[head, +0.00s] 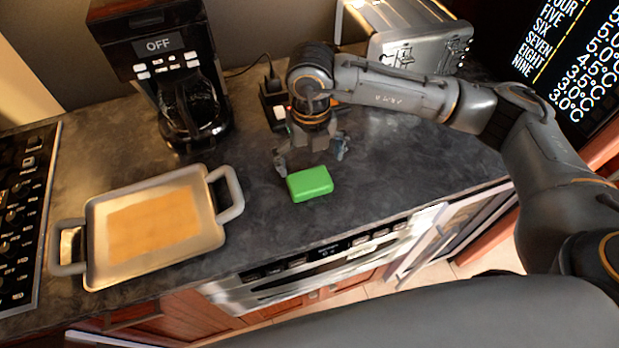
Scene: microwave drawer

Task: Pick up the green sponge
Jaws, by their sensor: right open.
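The green sponge (311,184) lies flat on the dark countertop, near its front edge and right of the tray. My right gripper (312,164) is just behind and above the sponge, pointing down with its fingers spread. The fingers are open and hold nothing. Whether a finger touches the sponge, I cannot tell. My left gripper is not in view.
A tray (96,240) with two handles sits on the counter at left. A coffee maker (158,44) stands behind it. A toaster (405,35) is at the back right. An oven front (330,262) lies below the counter edge. Counter between tray and sponge is clear.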

